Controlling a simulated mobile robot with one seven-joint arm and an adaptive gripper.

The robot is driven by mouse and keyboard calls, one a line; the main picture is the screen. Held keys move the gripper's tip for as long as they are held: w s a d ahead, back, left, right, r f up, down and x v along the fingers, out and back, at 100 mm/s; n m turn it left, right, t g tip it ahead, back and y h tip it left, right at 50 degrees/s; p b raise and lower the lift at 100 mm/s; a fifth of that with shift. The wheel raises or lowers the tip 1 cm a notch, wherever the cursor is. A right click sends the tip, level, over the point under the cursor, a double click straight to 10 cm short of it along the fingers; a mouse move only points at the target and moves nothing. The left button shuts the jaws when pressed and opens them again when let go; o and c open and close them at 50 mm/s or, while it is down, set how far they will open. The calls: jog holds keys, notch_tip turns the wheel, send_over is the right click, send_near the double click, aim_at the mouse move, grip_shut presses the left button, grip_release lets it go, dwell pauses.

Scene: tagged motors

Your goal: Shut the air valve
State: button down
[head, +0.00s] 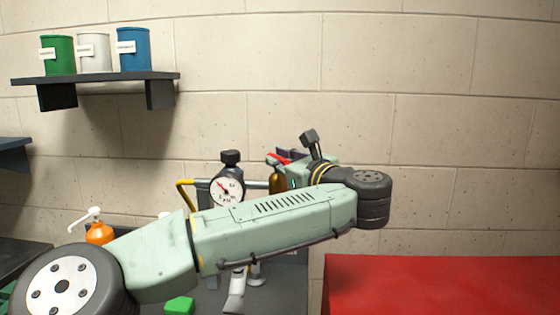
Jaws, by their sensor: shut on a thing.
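The air valve shows as a small red lever (278,159) above a brass-coloured body (277,184), right of a round pressure gauge (227,190). The gauge has a black cap (231,157), and its needle points to the upper left. My gripper (287,157) is at the red lever, shut on it. My own arm crosses in front and hides most of the gripper and the lower part of the valve. The exact finger contact and the lever's full angle cannot be made out.
A yellow hose (184,193) bends left of the gauge. An orange pump bottle (100,233) and a green block (179,305) are at the lower left. A red-topped surface (440,285) is at the lower right. A wall shelf (110,77) holds green, white and blue cans.

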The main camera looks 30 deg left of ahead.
jog(key=shift+m+t, duration=0.3)
jog(key=shift+t, duration=0.1)
jog(key=shift+s+a+m+t+h, duration=0.15)
jog(key=shift+m+t+h, duration=0.8)
jog(key=shift+t, duration=0.25)
jog(key=shift+m+t+h, duration=2.4)
jog(key=shift+m+h, duration=0.05)
jog(key=shift+h, duration=0.7)
jog(key=shift+r, duration=0.1)
jog(key=c, duration=1.6)
grip_release()
jog(key=shift+o, duration=0.2)
jog(key=v, duration=1.2)
